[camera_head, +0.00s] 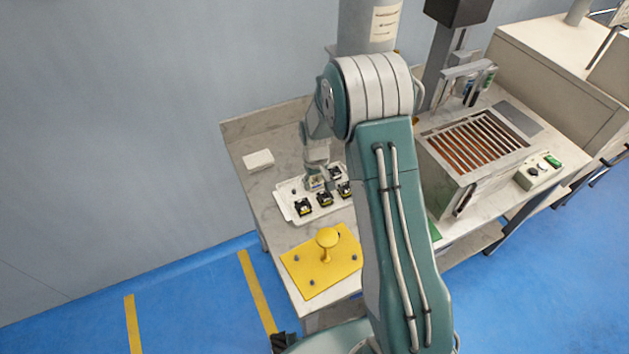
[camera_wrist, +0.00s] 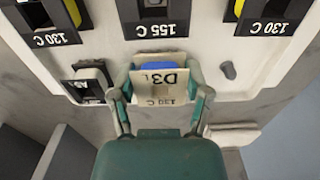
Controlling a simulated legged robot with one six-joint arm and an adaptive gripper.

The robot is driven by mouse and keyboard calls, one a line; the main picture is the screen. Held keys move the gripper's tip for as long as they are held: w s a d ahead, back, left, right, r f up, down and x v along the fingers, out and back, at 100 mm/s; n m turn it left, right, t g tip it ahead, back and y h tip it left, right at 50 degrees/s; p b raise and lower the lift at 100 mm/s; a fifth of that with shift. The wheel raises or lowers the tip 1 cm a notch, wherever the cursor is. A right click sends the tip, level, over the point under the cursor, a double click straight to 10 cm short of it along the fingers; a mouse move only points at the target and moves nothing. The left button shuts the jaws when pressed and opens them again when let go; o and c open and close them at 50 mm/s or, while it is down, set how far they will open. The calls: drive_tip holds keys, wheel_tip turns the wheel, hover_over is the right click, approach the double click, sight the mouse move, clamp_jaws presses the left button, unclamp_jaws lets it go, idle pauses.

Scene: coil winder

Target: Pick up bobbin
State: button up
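A pale bobbin (camera_wrist: 160,82) with a blue top and the marking D3 sits between the two fingers of my gripper (camera_wrist: 160,88) in the wrist view. The fingers are partly closed and appear flush against its two sides. In the head view my gripper (camera_head: 317,184) is low over the white tray (camera_head: 283,204). Several black bobbins stand in the tray, such as one with a yellow part (camera_head: 303,208). The wrist view shows labels 130 C and 155 C (camera_wrist: 158,30) upside down. I cannot tell whether the held bobbin touches the tray.
A yellow plate (camera_head: 300,275) with a knobbed post (camera_head: 327,240) lies in front of the tray. A white block (camera_head: 258,160) lies on the table (camera_head: 240,138) behind it. A slatted machine (camera_head: 474,143) stands to the right, past my arm. A wall is at the left.

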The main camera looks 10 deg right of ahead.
sight(316, 181)
idle(0.3)
drive_tip(key=shift+r, duration=0.5)
wheel_tip(316, 181, up, 2)
drive_tip(key=shift+s+r, duration=0.1)
drive_tip(key=shift+r, duration=0.15)
drive_tip(key=s+r, duration=0.1)
drive_tip(key=s+d+r, duration=0.1)
drive_tip(key=r, duration=0.1)
drive_tip(key=s+d+r, duration=0.1)
drive_tip(key=r, duration=0.1)
drive_tip(key=shift+s+d, duration=0.1)
drive_tip(key=shift+s, duration=0.15)
drive_tip(key=s+d+r, duration=0.4)
drive_tip(key=s+d, duration=0.1)
drive_tip(key=s, duration=0.3)
drive_tip(key=shift+s+r, duration=0.2)
drive_tip(key=shift+r, duration=0.05)
drive_tip(key=shift+w+a+f, duration=0.1)
